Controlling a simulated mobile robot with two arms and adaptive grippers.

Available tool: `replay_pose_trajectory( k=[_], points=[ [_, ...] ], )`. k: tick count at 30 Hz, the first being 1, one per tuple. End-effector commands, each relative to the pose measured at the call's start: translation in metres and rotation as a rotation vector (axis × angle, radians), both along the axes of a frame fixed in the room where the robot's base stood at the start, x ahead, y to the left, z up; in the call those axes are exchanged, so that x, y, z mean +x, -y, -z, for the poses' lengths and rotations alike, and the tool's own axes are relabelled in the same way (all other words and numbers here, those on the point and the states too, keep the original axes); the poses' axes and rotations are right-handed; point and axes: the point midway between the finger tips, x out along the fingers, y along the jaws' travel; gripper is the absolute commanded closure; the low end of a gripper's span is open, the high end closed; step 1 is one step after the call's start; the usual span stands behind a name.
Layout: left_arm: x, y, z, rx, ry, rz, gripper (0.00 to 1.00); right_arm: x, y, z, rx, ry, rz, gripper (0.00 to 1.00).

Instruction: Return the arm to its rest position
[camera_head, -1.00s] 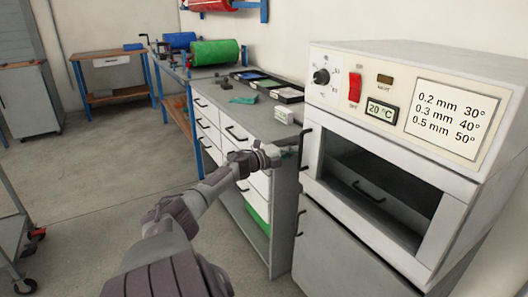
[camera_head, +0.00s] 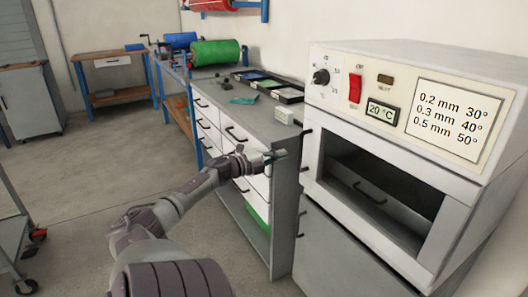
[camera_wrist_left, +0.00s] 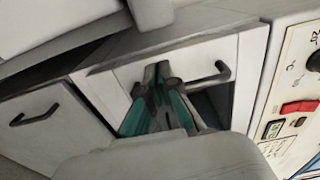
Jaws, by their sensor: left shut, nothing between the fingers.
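My left arm reaches in from the lower left of the head view. Its gripper (camera_head: 276,155) is shut and empty, in front of the white drawers below the grey counter (camera_head: 265,124). In the left wrist view the shut gripper (camera_wrist_left: 160,72) shows its teal-lined fingers close together, with a white drawer front and its dark handle behind them. My right gripper shows in neither view.
The white oven (camera_head: 400,150) with a red switch (camera_head: 355,88) stands close to the right of the gripper. On the counter are a teal cloth (camera_head: 243,100), a small white box (camera_head: 284,115) and dark trays (camera_head: 262,84). A wheeled cart (camera_head: 15,235) is at the left edge. The floor between is clear.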

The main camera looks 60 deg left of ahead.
Motion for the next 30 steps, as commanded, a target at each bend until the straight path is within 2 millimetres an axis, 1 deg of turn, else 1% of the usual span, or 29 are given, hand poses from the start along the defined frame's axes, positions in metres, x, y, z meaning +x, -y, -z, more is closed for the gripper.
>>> replay_pose_trajectory(
  k=[1,3,9,14,20,22,23,26,29,30],
  points=[
    [-0.01,0.001,0.002,0.0,-0.005,0.0,1.0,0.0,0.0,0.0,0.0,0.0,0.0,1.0],
    [-0.022,0.001,0.002,-0.001,-0.004,0.001,1.0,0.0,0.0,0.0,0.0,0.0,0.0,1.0],
    [-0.049,0.002,0.003,0.0,-0.005,0.001,1.0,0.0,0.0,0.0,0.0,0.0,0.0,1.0],
    [-0.057,0.002,0.002,0.001,-0.004,0.003,1.0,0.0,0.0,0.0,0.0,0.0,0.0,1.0],
    [-0.058,0.002,0.002,0.0,-0.004,0.002,1.0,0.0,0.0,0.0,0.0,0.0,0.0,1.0],
    [-0.057,0.003,0.006,-0.008,-0.006,-0.007,1.0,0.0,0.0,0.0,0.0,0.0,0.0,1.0],
    [-0.057,0.005,0.009,-0.018,-0.007,-0.016,1.0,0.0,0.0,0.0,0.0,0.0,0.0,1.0],
    [-0.053,0.017,0.035,-0.085,-0.018,-0.079,1.0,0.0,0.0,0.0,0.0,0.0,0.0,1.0],
    [-0.05,0.043,0.079,-0.209,-0.049,-0.197,1.0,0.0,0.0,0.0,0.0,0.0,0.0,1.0],
    [-0.05,0.059,0.1,-0.274,-0.068,-0.25,1.0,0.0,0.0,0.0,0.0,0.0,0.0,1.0]
  ],
)
